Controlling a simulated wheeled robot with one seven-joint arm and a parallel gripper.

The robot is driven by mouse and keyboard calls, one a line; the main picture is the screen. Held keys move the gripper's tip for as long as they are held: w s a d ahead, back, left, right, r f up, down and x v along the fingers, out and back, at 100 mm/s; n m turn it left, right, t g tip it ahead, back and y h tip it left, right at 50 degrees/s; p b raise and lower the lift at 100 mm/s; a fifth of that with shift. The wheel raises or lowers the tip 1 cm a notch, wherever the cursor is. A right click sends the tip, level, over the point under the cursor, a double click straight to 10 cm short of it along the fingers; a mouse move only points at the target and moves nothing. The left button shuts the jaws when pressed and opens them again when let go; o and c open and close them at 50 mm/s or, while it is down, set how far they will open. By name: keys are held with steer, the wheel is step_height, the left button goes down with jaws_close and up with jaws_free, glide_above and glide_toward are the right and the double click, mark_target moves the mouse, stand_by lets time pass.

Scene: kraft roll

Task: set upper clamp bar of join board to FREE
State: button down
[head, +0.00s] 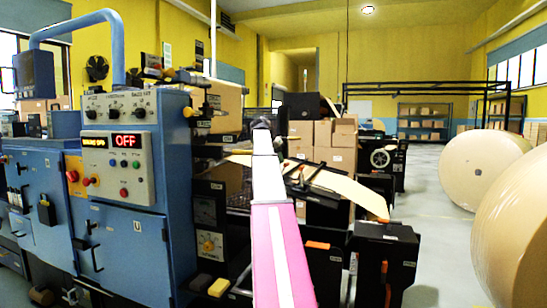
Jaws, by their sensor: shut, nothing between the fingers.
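My arm reaches away from the bottom centre, and my gripper (262,123) is a small grey shape at its far end, in front of the stacked boxes. The fingers are too small to make out singly, and nothing shows held. A tan paper web (345,188) slopes down to the right behind the arm. Dark bars with small orange parts (303,178) lie across or beside it. I cannot tell which of these is the upper clamp bar of the join board, nor its setting. My arm hides part of this area.
A blue machine cabinet (130,240) with a control panel (118,165) reading OFF fills the left. A black unit (385,250) stands right of my arm. Large kraft rolls (485,165) stand at the right. Cartons (335,140) are stacked behind. Grey floor (435,240) is open between.

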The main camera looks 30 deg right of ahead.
mark_target(288, 164)
steer(key=shift+s+d, duration=0.2)
steer(key=shift+s, duration=0.05)
stand_by(0.3)
steer(key=s+d+t+y, duration=0.1)
steer(key=s+d+f+t+y, duration=0.1)
steer(key=shift+s+f+m+t+y, duration=0.15)
steer(key=shift+s+m+t+y, duration=0.15)
steer(key=shift+m+t, duration=0.1)
steer(key=shift+s+d+f+m+t+y, duration=0.3)
steer(key=shift+s+d+f+t+y, duration=0.5)
steer(key=shift+f+t+y, duration=0.3)
steer(key=shift+s+d+f, duration=0.15)
steer(key=shift+s+f, duration=0.05)
steer(key=w+v, duration=0.1)
steer(key=v, duration=1.1)
steer(key=shift+w+a+r, duration=0.25)
steer(key=shift+a+r, duration=0.2)
steer(key=shift+r, duration=0.2)
